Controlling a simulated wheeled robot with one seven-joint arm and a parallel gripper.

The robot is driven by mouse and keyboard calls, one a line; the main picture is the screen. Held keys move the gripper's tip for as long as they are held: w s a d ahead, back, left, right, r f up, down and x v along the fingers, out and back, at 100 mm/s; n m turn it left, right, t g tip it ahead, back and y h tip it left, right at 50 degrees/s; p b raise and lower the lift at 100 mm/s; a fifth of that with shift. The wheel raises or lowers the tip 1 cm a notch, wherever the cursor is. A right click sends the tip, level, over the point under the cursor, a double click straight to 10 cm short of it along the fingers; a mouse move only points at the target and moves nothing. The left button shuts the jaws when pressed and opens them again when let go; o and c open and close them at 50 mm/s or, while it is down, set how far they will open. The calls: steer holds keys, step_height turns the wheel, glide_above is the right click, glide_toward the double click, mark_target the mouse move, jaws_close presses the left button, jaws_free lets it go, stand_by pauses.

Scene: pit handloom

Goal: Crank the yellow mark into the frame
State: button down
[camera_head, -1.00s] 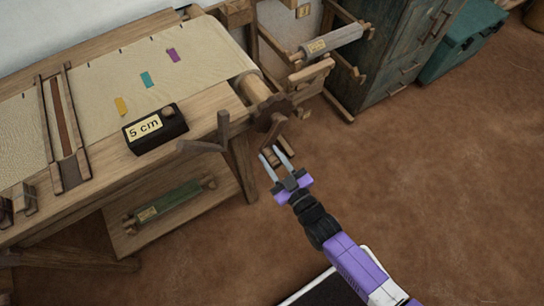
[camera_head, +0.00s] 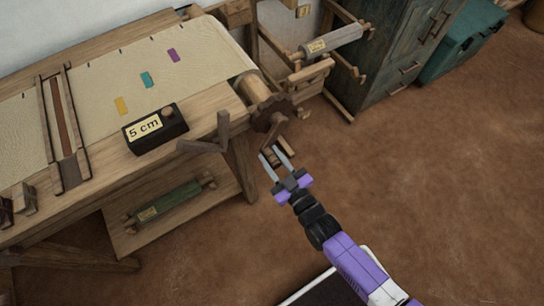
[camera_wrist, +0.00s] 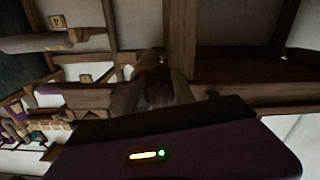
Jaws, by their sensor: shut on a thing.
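The yellow mark (camera_head: 122,105) lies on the cream cloth (camera_head: 105,82) of the loom, to the right of a narrow wooden frame (camera_head: 45,127) and apart from it. Teal (camera_head: 147,80) and purple (camera_head: 173,55) marks lie farther right. A toothed wooden wheel (camera_head: 272,113) sits at the end of the cloth roller (camera_head: 253,88). My gripper (camera_head: 270,153) is just below the wheel, its fingers shut on the wooden crank handle (camera_head: 272,159). In the wrist view, my purple gripper body hides much of the grip.
A black box reading "5 cm" (camera_head: 157,130) stands on the loom's edge. A forked wooden lever (camera_head: 222,128) juts out left of the wheel. A green roll (camera_head: 170,202) lies on the lower shelf. A cabinet (camera_head: 400,50) stands behind. The brown floor at right is clear.

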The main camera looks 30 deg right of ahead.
steer(key=shift+d+f, duration=0.1)
steer(key=d+r+n+b, duration=0.2)
steer(key=d+r+n, duration=0.2)
steer(key=d+n, duration=0.9)
steer(key=shift+d+n, duration=0.3)
steer(key=shift+n, duration=2.7)
steer(key=shift+r, duration=0.15)
steer(key=c, duration=1.1)
jaws_free()
steer(key=shift+o, duration=0.2)
